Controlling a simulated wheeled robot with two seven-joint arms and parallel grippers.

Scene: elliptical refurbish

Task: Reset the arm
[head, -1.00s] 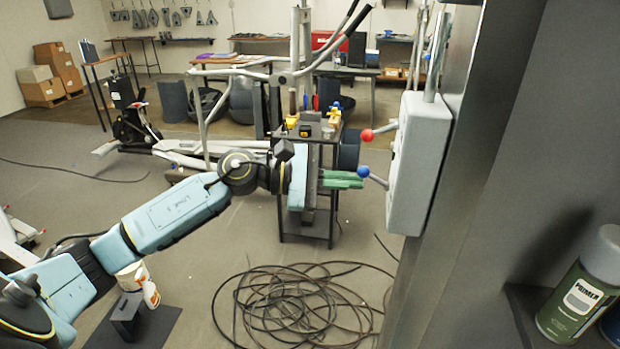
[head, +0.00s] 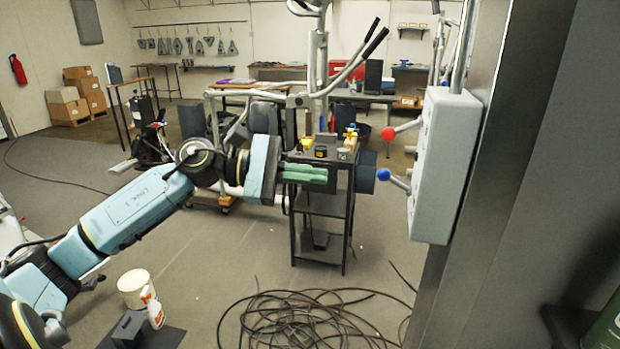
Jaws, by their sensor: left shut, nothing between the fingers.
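My left arm reaches in from the left and its gripper (head: 306,173) points right, with its green fingers together and nothing between them. The gripper is in front of a dark tool cart. A grey box (head: 441,165) on the metal post carries a red-knobbed lever (head: 390,133) and a blue-knobbed lever (head: 384,174). The fingertips are left of the blue knob in the picture, with a visible gap. My right gripper is not in view.
The metal post (head: 490,170) rises close on the right. Coiled black cable (head: 300,320) lies on the floor below. The tool cart (head: 322,244) stands behind the gripper. A white bucket (head: 135,288) and a spray bottle (head: 152,308) are at the lower left.

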